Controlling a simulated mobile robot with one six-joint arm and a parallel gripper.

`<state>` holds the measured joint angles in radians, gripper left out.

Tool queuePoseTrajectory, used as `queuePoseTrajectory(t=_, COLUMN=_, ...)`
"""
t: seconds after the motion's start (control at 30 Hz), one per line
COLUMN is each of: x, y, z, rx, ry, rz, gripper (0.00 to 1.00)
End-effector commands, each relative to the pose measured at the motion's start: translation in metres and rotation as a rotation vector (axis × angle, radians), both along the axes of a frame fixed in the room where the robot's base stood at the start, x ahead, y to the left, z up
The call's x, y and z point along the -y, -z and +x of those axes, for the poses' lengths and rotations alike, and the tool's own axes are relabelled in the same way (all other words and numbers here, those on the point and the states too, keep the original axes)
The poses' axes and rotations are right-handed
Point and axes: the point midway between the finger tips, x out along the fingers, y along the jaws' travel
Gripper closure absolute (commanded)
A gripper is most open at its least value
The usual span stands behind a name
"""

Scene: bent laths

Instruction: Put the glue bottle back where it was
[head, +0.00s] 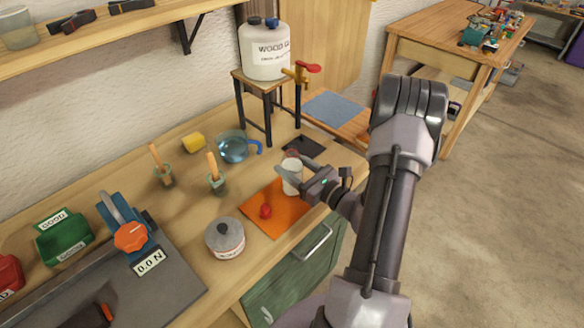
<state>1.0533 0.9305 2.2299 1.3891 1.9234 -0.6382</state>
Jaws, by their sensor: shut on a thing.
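A small white bottle (291,182), which I take to be the glue bottle, stands upright in my gripper (290,176) above or on the orange mat (286,222). My gripper is shut on its side, coming from the right. Its top looks reddish and is partly hidden by a finger. I cannot tell whether its base touches the mat. A small red piece (266,211), perhaps a cap, lies on the mat. A dark flat pad (303,145) lies on the bench just behind the bottle.
A large wood glue jug (266,55) with a red-handled tap (307,67) stands on a stool (268,103) behind. A blue-handled jug (232,147), brush pots (216,184), a yellow block (193,142) and a round tin (225,237) are left. A clamp device (130,237) is further left.

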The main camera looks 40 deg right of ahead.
Motion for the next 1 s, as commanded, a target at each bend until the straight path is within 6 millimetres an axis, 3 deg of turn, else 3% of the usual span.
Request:
queuePoseTrajectory(t=0.13, x=0.000, y=0.003, z=0.000, rx=0.000, ry=0.000, rz=0.000, gripper=1.00)
queuePoseTrajectory(t=0.17, x=0.000, y=0.003, z=0.000, rx=0.000, ry=0.000, rz=0.000, gripper=0.44)
queuePoseTrajectory(t=0.27, x=0.000, y=0.002, z=0.000, rx=0.000, ry=0.000, rz=0.000, gripper=0.24)
queuePoseTrajectory(t=0.63, x=0.000, y=-0.003, z=-0.002, rx=-0.001, ry=0.001, rz=0.001, gripper=0.24)
queuePoseTrajectory(t=0.77, x=0.003, y=-0.002, z=-0.028, rx=-0.002, ry=0.005, rz=0.004, gripper=0.24)
queuePoseTrajectory(t=1.0, x=0.008, y=-0.002, z=-0.091, rx=-0.001, ry=0.007, rz=0.003, gripper=0.24)
